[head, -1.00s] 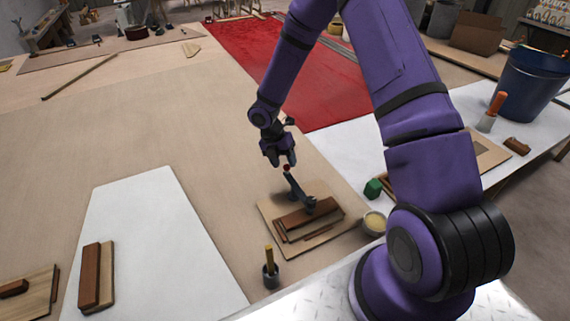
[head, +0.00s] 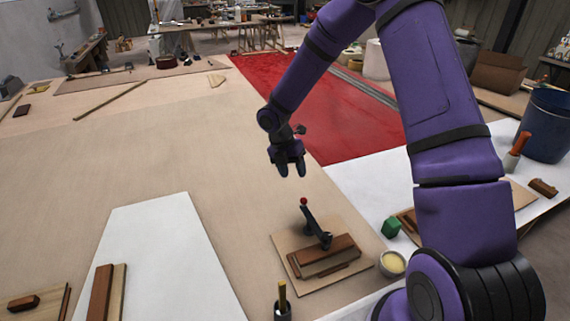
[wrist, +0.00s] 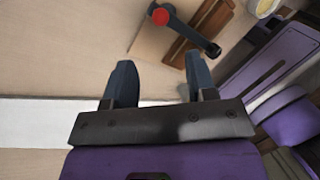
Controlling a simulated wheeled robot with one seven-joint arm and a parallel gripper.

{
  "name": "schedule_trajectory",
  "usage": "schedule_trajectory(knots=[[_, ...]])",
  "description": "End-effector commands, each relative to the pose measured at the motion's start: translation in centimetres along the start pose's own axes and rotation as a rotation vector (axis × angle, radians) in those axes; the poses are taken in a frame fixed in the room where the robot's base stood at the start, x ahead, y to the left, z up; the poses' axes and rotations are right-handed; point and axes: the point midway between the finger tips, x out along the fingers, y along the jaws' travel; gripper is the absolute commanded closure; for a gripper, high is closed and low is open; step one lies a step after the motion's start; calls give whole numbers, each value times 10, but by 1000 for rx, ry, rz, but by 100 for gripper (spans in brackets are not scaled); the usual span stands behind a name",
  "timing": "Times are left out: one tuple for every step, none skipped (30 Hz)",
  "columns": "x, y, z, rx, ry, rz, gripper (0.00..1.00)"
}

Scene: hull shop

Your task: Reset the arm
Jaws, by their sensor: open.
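My purple arm reaches over the bench from the right in the head view. My gripper (head: 291,170) is open and empty, pointing down above the tan surface, just behind and above a dark lever with a red knob (head: 304,201). The lever stands on a small board with stacked wood strips (head: 330,255). In the wrist view, my two dark fingers (wrist: 160,85) are spread with nothing between them. The red knob (wrist: 160,17) and the lever's dark arm lie beyond the fingertips, apart from them.
A green block (head: 391,228) and a cream-filled pot (head: 392,264) sit right of the board. A cup with a wooden handle (head: 282,305) is in front. A red sheet (head: 345,130) lies behind.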

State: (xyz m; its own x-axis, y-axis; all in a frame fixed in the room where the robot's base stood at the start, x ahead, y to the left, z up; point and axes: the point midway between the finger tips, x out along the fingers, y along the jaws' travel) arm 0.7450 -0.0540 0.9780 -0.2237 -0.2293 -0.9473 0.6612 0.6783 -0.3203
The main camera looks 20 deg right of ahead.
Motion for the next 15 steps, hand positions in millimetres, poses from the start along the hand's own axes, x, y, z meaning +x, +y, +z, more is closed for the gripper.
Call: schedule_trajectory(knots=[[0, 0, 0, 0, 0, 0, 49], [0, 0, 0, 0, 0, 0, 49], [0, 0, 0, 0, 0, 0, 49], [0, 0, 0, 1, 0, 0, 49], [-1, -1, 0, 4, -2, 0, 49], [-3, -2, 0, 13, -4, 1, 49], [-6, -3, 0, 25, -7, 2, 49], [-10, -6, 0, 41, -12, 4, 49], [-16, -9, 0, 68, -19, 6, 49], [-23, -13, 0, 95, -27, 9, 49], [-29, -17, -1, 125, -34, 11, 49], [-40, -24, -3, 173, -44, 17, 49], [-48, -29, -3, 212, -53, 22, 49], [-56, -35, -4, 253, -61, 27, 49], [-67, -43, -7, 310, -70, 36, 49]])
